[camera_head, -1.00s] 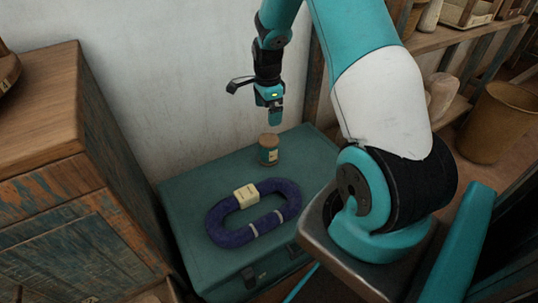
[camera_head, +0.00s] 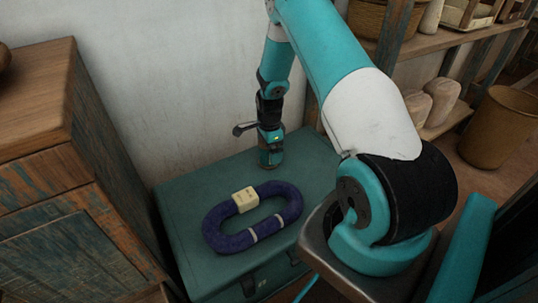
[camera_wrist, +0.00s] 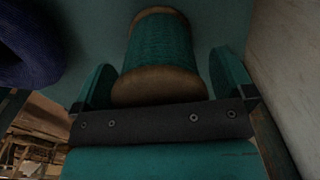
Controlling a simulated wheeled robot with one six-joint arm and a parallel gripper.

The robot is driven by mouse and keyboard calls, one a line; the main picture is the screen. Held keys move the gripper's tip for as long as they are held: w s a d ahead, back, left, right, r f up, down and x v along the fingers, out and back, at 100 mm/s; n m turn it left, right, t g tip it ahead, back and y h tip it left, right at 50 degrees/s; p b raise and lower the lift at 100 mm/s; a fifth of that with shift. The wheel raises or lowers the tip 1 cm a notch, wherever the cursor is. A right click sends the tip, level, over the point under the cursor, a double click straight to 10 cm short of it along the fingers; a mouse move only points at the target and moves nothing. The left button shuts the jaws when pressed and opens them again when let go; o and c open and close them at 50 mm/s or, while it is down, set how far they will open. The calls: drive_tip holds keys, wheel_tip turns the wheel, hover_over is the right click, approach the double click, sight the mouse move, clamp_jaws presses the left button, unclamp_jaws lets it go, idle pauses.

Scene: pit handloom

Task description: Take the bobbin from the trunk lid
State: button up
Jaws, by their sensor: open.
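The bobbin (camera_wrist: 158,55), wound with green thread between two wooden ends, stands on the green trunk lid (camera_head: 190,190). In the wrist view it lies between the two teal fingers of my gripper (camera_wrist: 160,85), with a gap visible on each side. My gripper (camera_head: 270,150) is open and down over the bobbin in the head view. There the bobbin (camera_head: 269,160) is mostly hidden behind the gripper.
A dark blue yarn hank (camera_head: 222,243) with a cream label lies on the lid in front of the bobbin; it also shows in the wrist view (camera_wrist: 28,45). A wooden cabinet (camera_head: 60,170) stands left, and a pale wall is behind. Shelves (camera_head: 450,40) stand at right.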

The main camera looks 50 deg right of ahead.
drive_tip(key=shift+f, duration=0.35)
drive_tip(key=shift+r, duration=0.1)
drive_tip(key=c, duration=1)
drive_tip(key=shift+o, duration=0.2)
